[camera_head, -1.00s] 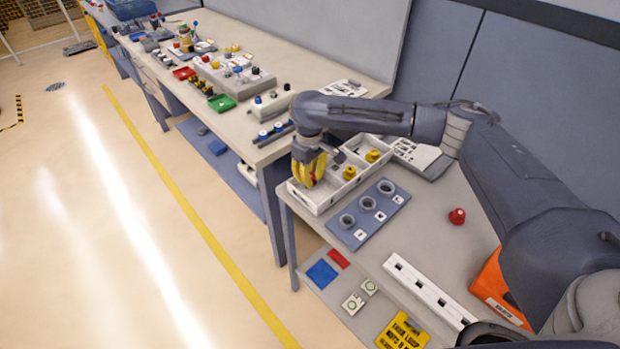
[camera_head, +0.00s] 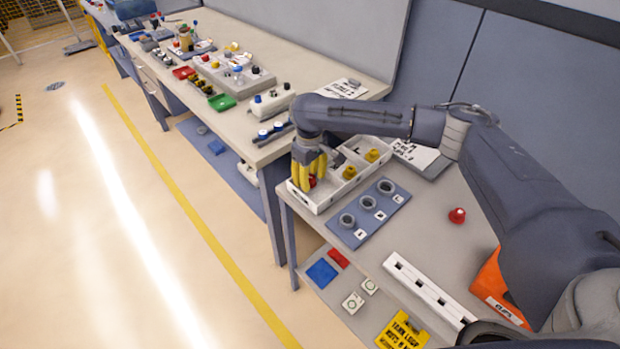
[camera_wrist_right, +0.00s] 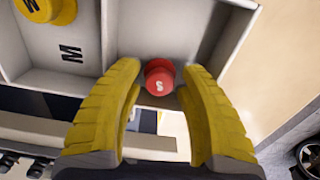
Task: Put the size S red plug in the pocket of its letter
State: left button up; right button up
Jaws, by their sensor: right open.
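The red plug (camera_wrist_right: 158,80), marked S, stands in one compartment of the white divided tray (camera_wrist_right: 120,82) in the right wrist view. It also shows low between the yellow fingers in the head view (camera_head: 312,181). My right gripper (camera_wrist_right: 160,85) is open, with a finger on each side of the plug; whether either finger touches it is unclear. The neighbouring compartment bears a letter M (camera_wrist_right: 70,53) and holds a yellow plug (camera_wrist_right: 45,7) marked M. No letter of the red plug's own compartment is visible. My left gripper is out of view.
A second yellow plug (camera_head: 372,155) sits further back in the tray. A blue plate (camera_head: 358,232) with three grey rings lies beside the tray. Another red plug (camera_head: 457,215) stands on the table. A white slotted bar (camera_head: 425,285) and an orange bin (camera_head: 492,285) are nearer.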

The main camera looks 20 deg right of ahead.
aim_at(310, 177)
notch_tip(310, 177, up, 12)
dwell(0.6)
jog(key=shift+w, duration=0.1)
